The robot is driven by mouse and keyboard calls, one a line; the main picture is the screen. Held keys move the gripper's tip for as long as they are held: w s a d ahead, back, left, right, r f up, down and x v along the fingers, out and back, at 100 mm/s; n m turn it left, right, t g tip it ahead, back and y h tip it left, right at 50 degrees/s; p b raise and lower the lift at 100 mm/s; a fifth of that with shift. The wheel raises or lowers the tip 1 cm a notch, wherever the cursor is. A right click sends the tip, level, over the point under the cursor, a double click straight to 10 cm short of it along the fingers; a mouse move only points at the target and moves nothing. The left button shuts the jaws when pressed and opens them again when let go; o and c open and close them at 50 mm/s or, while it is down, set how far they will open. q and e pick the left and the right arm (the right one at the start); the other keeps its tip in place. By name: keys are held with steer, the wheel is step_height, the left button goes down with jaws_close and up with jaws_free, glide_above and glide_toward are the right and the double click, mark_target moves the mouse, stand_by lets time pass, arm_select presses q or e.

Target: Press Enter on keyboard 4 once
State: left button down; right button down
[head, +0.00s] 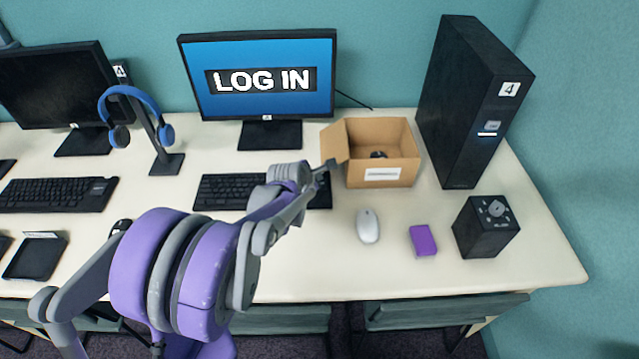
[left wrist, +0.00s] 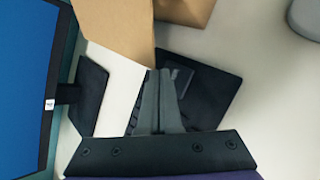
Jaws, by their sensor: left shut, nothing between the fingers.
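Keyboard 4 (head: 225,191), black, lies on the desk in front of the monitor showing "LOG IN" (head: 262,80). My left forearm and wrist cover its middle, and its right end shows just past them. My left gripper (head: 328,166) is shut and empty, above the keyboard's right end and close to the cardboard box's open flap. In the left wrist view the shut fingers (left wrist: 159,74) hang over the black keyboard (left wrist: 212,92), hiding part of it. I cannot tell whether the fingertips touch a key. The Enter key is not clearly visible. My right gripper is not in view.
An open cardboard box (head: 384,168) with a dark item inside stands right behind the gripper. A white mouse (head: 368,226), purple block (head: 422,240), black cube device (head: 485,227) and black PC tower (head: 470,105) stand to the right. A headphone stand (head: 160,140) is at left.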

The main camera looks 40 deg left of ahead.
arm_select(q)
steer(key=shift+f, duration=0.15)
stand_by(0.8)
steer(key=shift+f+b, duration=0.3)
steer(key=shift+b, duration=0.05)
steer(key=shift+f+b, duration=0.35)
steer(key=shift+f, duration=0.05)
stand_by(0.5)
steer(key=shift+r, duration=0.15)
steer(key=shift+r+p, duration=0.55)
steer(key=shift+r, duration=0.2)
steer(key=shift+r+p, duration=1.7)
steer(key=shift+r, duration=0.8)
